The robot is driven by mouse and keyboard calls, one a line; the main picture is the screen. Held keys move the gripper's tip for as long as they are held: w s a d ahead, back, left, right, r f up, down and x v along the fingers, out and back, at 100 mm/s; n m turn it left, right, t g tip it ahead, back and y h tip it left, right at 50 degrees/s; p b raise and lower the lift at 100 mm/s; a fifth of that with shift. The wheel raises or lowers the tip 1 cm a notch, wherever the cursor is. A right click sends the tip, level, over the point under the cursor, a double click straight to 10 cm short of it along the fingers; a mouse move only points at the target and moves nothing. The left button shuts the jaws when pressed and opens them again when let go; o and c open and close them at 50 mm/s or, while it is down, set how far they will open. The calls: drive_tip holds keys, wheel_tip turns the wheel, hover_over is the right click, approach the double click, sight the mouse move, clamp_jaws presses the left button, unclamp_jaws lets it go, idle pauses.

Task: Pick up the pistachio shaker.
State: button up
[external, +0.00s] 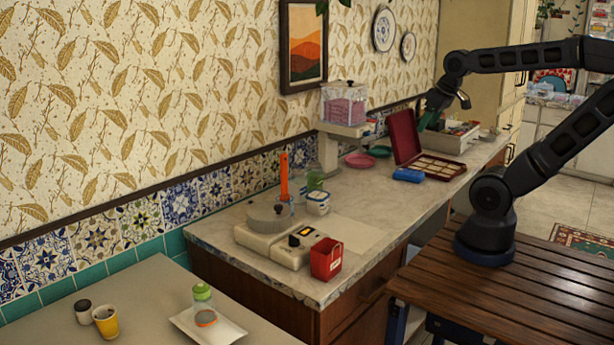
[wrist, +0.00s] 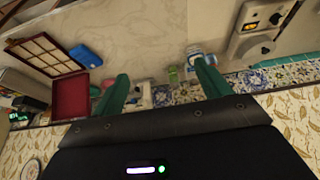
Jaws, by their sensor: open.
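A small pale green shaker-like item (external: 203,293) stands at the edge of a white tray at the lower left of the external view. A second green container (external: 315,178) stands on the marble counter behind a white cup; I cannot tell for sure which one is the pistachio shaker. A small green item (wrist: 173,75) also shows between my fingers in the wrist view, farther off. My gripper (external: 432,118), with teal fingers, is raised over the far part of the counter. In the wrist view my gripper (wrist: 163,72) is open and empty, away from both green items.
A yellow cup (external: 106,323) stands lower left. The patterned wall bounds the counter's back.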

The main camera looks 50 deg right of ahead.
drive_tip(key=n+g, duration=0.5)
drive_tip(key=n, duration=1.3)
hover_over(315, 176)
drive_tip(key=w+d, duration=0.1)
drive_tip(key=d, duration=0.2)
wheel_tip(315, 176, down, 18)
drive_tip(key=shift+w+a+f, duration=0.1)
drive_tip(key=shift+w+a, duration=0.05)
drive_tip(key=shift+w+f, duration=0.3)
drive_tip(key=shift+f, duration=0.45)
wheel_tip(315, 176, down, 10)
drive_tip(key=shift+w+a+f, duration=0.1)
drive_tip(key=c, duration=1.2)
